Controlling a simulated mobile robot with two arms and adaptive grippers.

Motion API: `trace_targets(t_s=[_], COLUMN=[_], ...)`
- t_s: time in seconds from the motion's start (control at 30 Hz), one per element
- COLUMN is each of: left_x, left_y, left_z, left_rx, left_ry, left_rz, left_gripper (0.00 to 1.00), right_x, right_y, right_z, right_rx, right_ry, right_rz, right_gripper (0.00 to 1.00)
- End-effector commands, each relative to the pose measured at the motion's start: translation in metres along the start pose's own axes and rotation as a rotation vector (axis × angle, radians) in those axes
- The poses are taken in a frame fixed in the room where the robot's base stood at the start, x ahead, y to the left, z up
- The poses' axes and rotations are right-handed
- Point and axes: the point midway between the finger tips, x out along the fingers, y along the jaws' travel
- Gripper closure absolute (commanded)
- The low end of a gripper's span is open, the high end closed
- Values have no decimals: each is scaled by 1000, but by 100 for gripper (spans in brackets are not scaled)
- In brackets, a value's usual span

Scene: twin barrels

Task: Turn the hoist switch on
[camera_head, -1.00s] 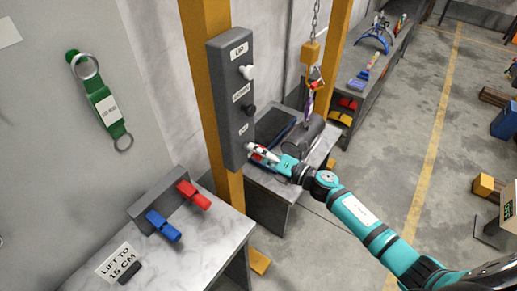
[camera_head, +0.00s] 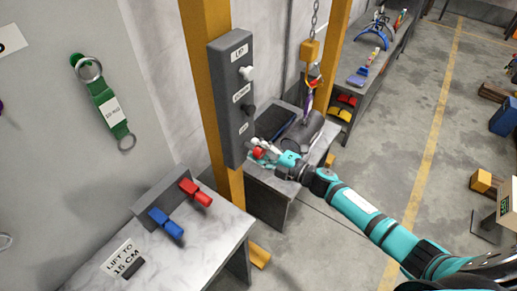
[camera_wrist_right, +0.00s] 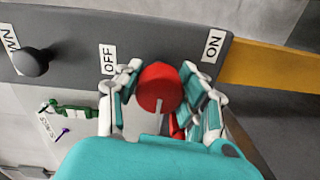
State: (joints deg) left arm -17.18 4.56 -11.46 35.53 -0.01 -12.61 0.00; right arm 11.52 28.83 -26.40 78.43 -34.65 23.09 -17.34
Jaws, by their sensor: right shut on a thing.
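The hoist switch panel (camera_head: 232,98) is a tall grey box on a yellow post, with a white UP button (camera_head: 246,73) and a black DOWN button (camera_head: 248,109). At its lower end is the red switch knob (camera_wrist_right: 160,85), between the OFF label (camera_wrist_right: 108,60) and the ON label (camera_wrist_right: 212,46) in the right wrist view. A pale mark on the knob points toward the bottom of that view. My right gripper (camera_head: 260,152) is shut on the knob, one finger on each side. My left gripper is not in view.
A yellow hoist hook block (camera_head: 310,52) hangs on a chain behind the panel, above a dark table. A marble-topped table (camera_head: 205,240) with red and blue clamps stands at the lower left. The floor (camera_head: 400,130) at right is largely clear.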

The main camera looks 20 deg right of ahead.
Motion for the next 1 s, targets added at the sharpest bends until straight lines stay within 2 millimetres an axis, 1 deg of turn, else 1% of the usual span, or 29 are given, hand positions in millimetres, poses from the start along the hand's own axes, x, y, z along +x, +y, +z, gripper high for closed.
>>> trace_targets(t_s=[0.5,0.53,0.7,1.0], left_x=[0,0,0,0], left_y=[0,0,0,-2], left_z=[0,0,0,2], left_rx=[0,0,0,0], left_ry=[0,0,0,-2], left_rz=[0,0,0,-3], left_gripper=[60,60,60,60], right_x=[-1,-1,0,-2], right_y=[-2,-2,-1,-1], right_z=[0,0,0,0], right_rx=[19,19,17,16], right_ry=[-1,-1,0,0], right_rz=[-3,-3,-2,-1], right_gripper=[93,57,36,36])
